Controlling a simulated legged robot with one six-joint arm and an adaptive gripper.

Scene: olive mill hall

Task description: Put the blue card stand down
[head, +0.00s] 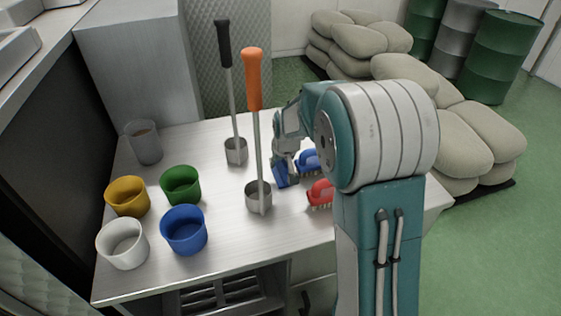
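The blue card stand (279,174) is a small blue piece at the end of my gripper (284,162), in the middle right of the steel table (225,235). My gripper points down and its fingers appear closed on the stand's upper part. The stand looks slightly tilted and is at or just above the tabletop; I cannot tell whether it touches. The fingers partly cover it.
Ladles with orange (253,80) and black (223,45) handles stand upright to the left. Several cups, including a blue cup (184,232), fill the left side. The front middle is clear.

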